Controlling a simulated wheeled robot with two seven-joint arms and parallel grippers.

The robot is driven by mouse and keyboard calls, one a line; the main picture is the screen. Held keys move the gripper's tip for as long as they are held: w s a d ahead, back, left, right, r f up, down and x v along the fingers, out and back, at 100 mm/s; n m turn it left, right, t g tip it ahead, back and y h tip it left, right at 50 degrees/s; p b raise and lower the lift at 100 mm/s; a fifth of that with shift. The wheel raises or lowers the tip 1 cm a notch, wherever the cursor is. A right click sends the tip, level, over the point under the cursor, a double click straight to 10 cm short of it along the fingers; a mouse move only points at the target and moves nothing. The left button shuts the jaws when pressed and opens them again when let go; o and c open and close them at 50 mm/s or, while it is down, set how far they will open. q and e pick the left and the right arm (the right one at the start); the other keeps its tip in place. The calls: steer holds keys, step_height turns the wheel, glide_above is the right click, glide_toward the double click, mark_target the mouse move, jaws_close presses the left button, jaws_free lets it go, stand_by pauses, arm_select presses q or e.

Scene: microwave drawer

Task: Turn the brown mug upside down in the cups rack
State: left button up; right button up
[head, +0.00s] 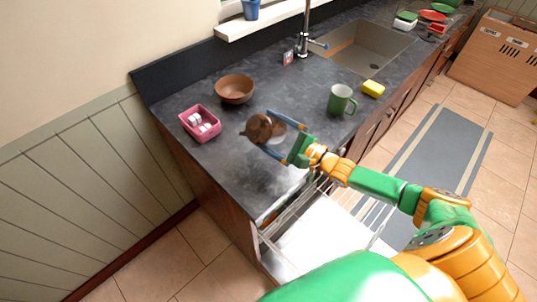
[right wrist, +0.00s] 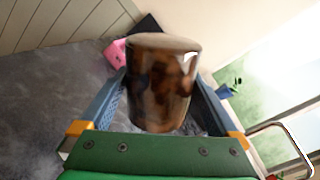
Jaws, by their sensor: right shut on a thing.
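The brown mug (head: 265,129) is mottled dark brown and is held above the grey counter at the left. My right gripper (head: 265,130) is shut on it, with one blue finger on each side. In the right wrist view the mug (right wrist: 162,85) sits between the fingers, a pale flat end toward the top of the picture. That end looks like a closed base. A pulled-out wire rack (head: 292,212), which looks like the cups rack, shows below the counter's front edge. My arm hides part of it. My left gripper is not in view.
A brown bowl (head: 235,90) and a pink holder (head: 186,118) with white items stand behind and left of the mug. A green mug (head: 339,101), a yellow sponge (head: 373,88) and the sink (head: 367,47) are farther right. A white open panel (head: 315,243) lies below the rack.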

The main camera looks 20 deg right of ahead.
steer(key=m, duration=0.2)
steer(key=shift+f+m+b, duration=0.1)
steer(key=shift+m+b, duration=0.2)
steer(key=shift+m, duration=0.7)
steer(key=m+b, duration=0.1)
steer(key=b, duration=0.1)
steer(key=m+b, duration=0.4)
steer(key=shift+f, duration=0.25)
steer(key=shift+r, duration=0.4)
